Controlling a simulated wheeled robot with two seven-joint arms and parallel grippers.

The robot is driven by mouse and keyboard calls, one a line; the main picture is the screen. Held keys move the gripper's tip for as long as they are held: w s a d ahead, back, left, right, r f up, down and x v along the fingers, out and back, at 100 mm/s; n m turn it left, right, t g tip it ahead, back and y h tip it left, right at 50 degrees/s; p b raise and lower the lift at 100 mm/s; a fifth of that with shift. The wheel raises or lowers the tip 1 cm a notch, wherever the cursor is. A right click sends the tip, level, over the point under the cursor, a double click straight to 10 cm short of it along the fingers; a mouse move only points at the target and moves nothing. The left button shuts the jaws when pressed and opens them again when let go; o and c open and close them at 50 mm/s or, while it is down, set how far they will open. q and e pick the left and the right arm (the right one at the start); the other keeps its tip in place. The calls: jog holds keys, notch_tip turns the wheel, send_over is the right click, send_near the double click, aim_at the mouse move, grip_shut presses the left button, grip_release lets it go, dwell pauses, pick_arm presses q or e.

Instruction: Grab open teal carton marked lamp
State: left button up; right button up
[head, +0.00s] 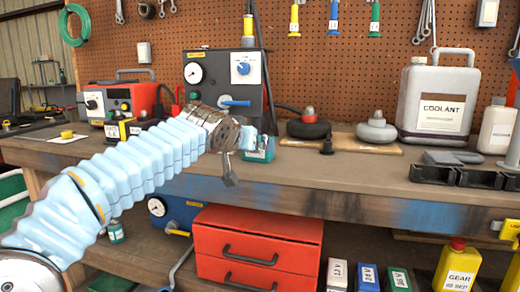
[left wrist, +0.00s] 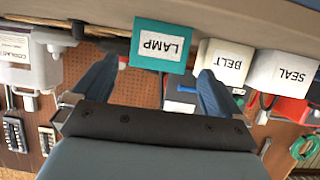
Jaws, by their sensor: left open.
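The teal carton marked LAMP (left wrist: 160,45) shows upside down in the left wrist view, with its white label facing the camera. In the head view the teal carton (head: 262,153) stands on the workbench near the front, partly hidden behind my left gripper. My left gripper (head: 236,164) is at the carton's near left side. In the left wrist view its open fingers (left wrist: 158,78) are spread, with the carton beyond and between their tips; I cannot tell whether they touch it. Whether the carton's top is open is not clear. My right gripper is out of view.
White cartons marked BELT (left wrist: 223,62) and SEAL (left wrist: 282,72) stand beside the teal one. Round weights (head: 308,127), a coolant jug (head: 438,95) and black bins (head: 455,175) are to the right. Red drawers (head: 260,245) sit below. The bench front right of the carton is clear.

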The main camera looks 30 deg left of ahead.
pick_arm(q)
jog(key=p+x, duration=0.1)
jog(key=x, duration=0.8)
jog(key=shift+w+f, duration=0.2)
jog(key=shift+w, duration=0.15)
jog(key=c, duration=0.8)
jog(key=shift+c, duration=0.2)
jog(key=shift+r, duration=0.15)
